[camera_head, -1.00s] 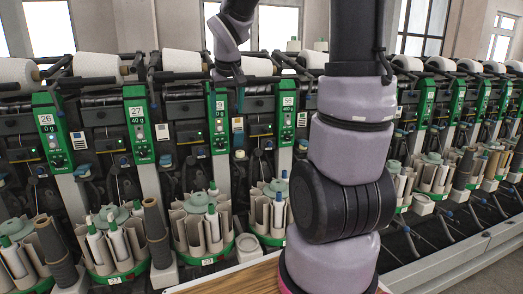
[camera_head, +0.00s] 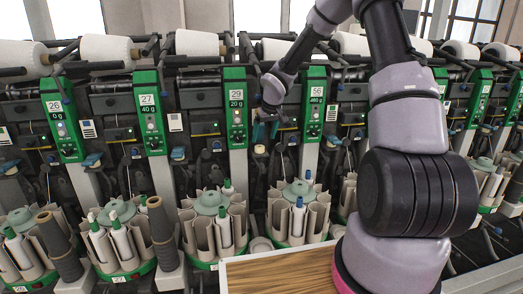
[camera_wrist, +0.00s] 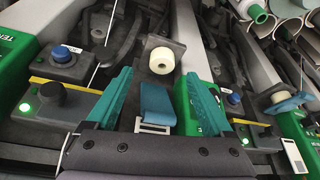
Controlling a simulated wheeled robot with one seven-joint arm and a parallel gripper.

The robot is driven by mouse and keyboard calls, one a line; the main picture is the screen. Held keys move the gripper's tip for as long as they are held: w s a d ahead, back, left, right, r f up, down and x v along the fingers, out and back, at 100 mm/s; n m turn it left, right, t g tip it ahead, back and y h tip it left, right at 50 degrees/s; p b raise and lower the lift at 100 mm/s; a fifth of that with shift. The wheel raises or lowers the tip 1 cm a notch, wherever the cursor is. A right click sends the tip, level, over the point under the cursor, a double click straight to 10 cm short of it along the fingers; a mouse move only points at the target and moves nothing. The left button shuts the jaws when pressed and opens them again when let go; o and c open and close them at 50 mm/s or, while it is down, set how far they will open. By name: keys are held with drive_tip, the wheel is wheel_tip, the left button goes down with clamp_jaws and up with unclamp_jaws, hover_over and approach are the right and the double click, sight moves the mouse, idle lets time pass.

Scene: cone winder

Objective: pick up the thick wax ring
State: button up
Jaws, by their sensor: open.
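The thick wax ring is a short cream cylinder with a dark hole in its top. In the wrist view the wax ring (camera_wrist: 161,62) sits on a dark holder at upper middle, just beyond the fingertips. In the head view the wax ring (camera_head: 259,149) shows small, just below the fingers, between the machine panels. My gripper (camera_wrist: 160,78) has two teal fingers spread wide with nothing between them; it also shows in the head view (camera_head: 267,130). The fingers appear apart from the ring.
Green panels (camera_head: 236,108) and grey posts flank the gripper. A blue lever (camera_wrist: 156,103) lies below the ring in the wrist view. Black-and-blue knobs (camera_wrist: 62,55) are at left. Several bobbin holders (camera_head: 301,205) stand below. A wooden-topped table (camera_head: 280,272) is in front.

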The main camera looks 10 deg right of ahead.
sight(260, 147)
drive_tip(key=x, duration=0.5)
drive_tip(key=shift+w+a+f, duration=0.15)
drive_tip(key=shift+a+f, duration=0.1)
drive_tip(key=shift+f, duration=0.1)
clamp_jaws()
